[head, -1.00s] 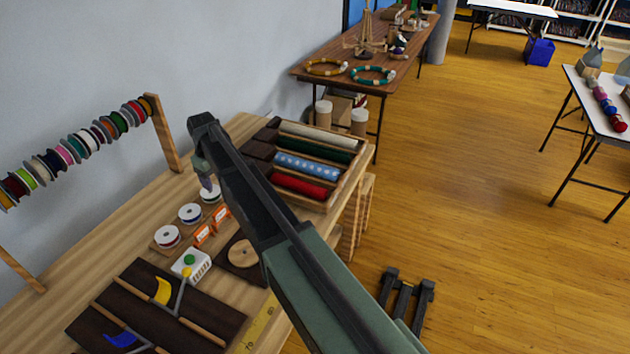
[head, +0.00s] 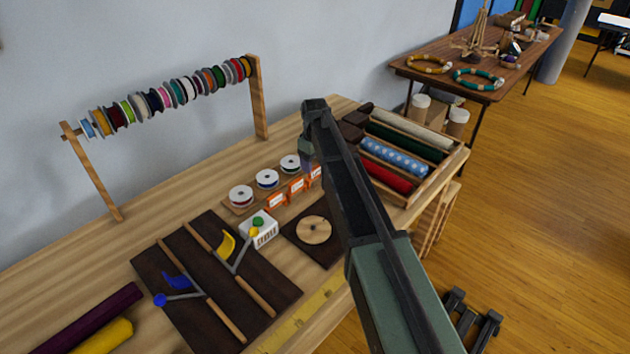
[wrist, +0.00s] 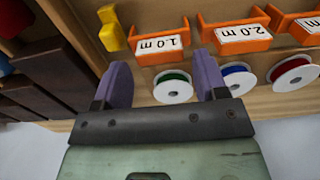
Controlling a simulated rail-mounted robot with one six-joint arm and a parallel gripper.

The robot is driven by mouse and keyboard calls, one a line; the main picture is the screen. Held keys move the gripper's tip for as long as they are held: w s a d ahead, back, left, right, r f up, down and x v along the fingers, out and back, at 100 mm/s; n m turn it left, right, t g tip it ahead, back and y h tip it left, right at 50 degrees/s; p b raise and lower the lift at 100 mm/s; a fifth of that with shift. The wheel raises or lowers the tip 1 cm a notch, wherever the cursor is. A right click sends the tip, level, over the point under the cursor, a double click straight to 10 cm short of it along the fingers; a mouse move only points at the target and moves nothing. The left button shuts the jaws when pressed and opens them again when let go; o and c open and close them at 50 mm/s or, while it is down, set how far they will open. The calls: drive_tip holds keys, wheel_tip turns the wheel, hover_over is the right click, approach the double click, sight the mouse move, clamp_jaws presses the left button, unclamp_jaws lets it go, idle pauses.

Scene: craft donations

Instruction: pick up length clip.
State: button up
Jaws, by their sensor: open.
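Several orange length clips with white labels stand in a row on the workbench. The wrist view shows the "1.0 m" clip (wrist: 162,52), the "2.0 m" clip (wrist: 240,34) and part of a third clip (wrist: 303,24). In the head view they stand in front of the ribbon spools, with the left clip (head: 277,201) clear and the right one (head: 316,173) partly behind my arm. My gripper (wrist: 164,82) is open, with purple fingers and nothing held. In the wrist picture its fingers flank the green spool (wrist: 173,88), just below the "1.0 m" clip.
Spools (head: 241,197) stand close behind the clips. A tray (head: 436,182) of fabric rolls is right, a rack post (head: 258,98) behind. A round wooden disc (head: 314,230), white box (head: 262,233) and dark board (head: 205,262) lie in front. A yellow piece (wrist: 111,28) stands beside the "1.0 m" clip.

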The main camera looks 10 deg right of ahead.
sight(315, 168)
wheel_tip(315, 168, down, 4)
drive_tip(key=shift+r+b, duration=0.1)
drive_tip(key=shift+b, duration=0.95)
drive_tip(key=shift+r, duration=0.3)
drive_tip(key=c, duration=0.7)
